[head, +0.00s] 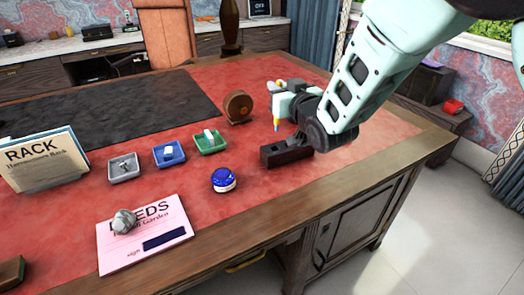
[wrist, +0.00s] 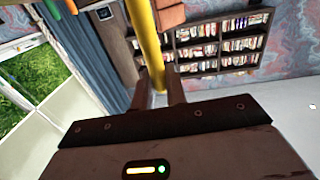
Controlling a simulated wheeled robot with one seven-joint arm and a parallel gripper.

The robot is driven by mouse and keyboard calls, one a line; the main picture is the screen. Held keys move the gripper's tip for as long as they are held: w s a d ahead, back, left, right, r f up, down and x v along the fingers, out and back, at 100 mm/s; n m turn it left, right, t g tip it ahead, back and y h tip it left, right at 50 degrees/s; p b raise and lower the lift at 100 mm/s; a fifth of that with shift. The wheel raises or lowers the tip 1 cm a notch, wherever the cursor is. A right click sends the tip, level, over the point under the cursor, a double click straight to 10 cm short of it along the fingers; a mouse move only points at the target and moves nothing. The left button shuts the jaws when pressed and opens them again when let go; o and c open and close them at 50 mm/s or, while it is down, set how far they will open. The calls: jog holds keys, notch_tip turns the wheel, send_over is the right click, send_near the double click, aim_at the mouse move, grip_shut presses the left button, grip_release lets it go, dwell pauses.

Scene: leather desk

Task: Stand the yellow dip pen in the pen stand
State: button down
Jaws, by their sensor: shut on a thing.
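My gripper (head: 280,103) is shut on the yellow dip pen (head: 276,124) and holds it roughly upright above the red desk top. In the wrist view the yellow shaft (wrist: 143,35) runs down between the two dark fingers (wrist: 157,88). The dark, block-shaped pen stand (head: 284,154) sits on the desk just below the pen. The pen's lower end appears above the stand's back edge, apart from it. The stand's openings are hard to make out.
A round brown wooden object (head: 238,107) stands left of my gripper. A blue ink jar (head: 223,180), green tray (head: 210,142), blue tray (head: 169,155) and grey tray (head: 123,168) lie further left. A pink paper (head: 130,250) carries a grey stone (head: 124,221). Red surface right of the stand is clear.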

aim_at(278, 123)
jog(key=f, duration=0.5)
jog(key=shift+a, duration=0.2)
jog(key=shift+f, duration=2.55)
jog(key=c, duration=1.4)
grip_release()
